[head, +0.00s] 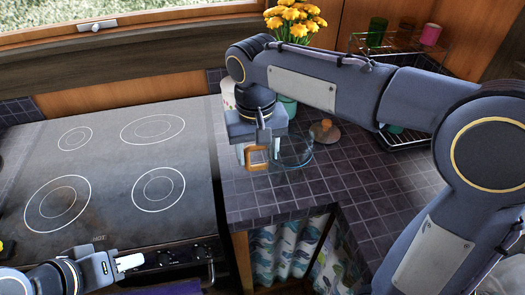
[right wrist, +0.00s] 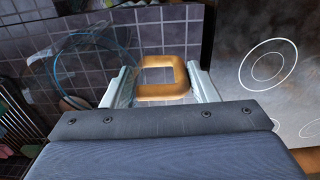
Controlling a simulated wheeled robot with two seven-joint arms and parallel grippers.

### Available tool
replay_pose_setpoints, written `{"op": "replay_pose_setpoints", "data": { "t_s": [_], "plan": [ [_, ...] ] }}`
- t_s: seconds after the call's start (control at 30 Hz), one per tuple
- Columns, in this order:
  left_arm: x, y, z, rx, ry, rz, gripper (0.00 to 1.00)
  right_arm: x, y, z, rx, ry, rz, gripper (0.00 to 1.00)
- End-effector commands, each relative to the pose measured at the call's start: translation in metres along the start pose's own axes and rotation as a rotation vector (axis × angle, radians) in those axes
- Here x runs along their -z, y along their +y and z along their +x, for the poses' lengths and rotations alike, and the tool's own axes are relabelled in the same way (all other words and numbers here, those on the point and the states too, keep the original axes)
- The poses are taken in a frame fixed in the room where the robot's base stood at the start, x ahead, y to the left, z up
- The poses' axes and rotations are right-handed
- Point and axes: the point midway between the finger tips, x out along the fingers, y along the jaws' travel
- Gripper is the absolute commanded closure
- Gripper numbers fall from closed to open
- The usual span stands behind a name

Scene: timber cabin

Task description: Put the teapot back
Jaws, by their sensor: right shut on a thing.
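The teapot (head: 292,156) is clear glass with an orange-tan handle (head: 257,157). It is on or just above the dark tiled counter, right of the stove; I cannot tell if its base touches. My right gripper (head: 257,146) reaches down over it and is shut on the handle. In the right wrist view the handle (right wrist: 161,78) lies between the two fingers, with the glass body (right wrist: 85,65) to the left. A round glass lid with a wooden knob (head: 325,129) seems to lie behind the teapot. My left gripper (head: 131,262) is at the stove's front edge, with its opening unclear.
The black stove top (head: 115,170) with ring markings is bare. Yellow flowers (head: 294,20) in a green vase stand behind my right arm. A wire rack (head: 400,45) with coloured cups stands at the back right. The front counter (head: 265,205) is clear.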

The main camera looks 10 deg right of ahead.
Motion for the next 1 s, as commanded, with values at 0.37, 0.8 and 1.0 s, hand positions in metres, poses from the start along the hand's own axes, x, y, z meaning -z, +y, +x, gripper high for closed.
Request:
{"op": "replay_pose_setpoints", "data": {
  "t_s": [0.37, 0.8, 1.0],
  "plan": [
    [0.008, 0.007, -0.015, 0.000, 0.000, 0.000, 0.64, 0.077, 0.010, 0.054, -0.001, -0.003, 0.001, 0.93],
    [0.010, 0.009, -0.020, 0.000, 0.000, 0.000, 0.64, 0.100, 0.013, 0.100, -0.002, -0.003, -0.001, 0.93],
    [0.010, 0.009, -0.020, 0.000, 0.000, 0.000, 0.64, 0.100, 0.013, 0.113, 0.000, 0.002, -0.001, 0.93]
  ]
}}
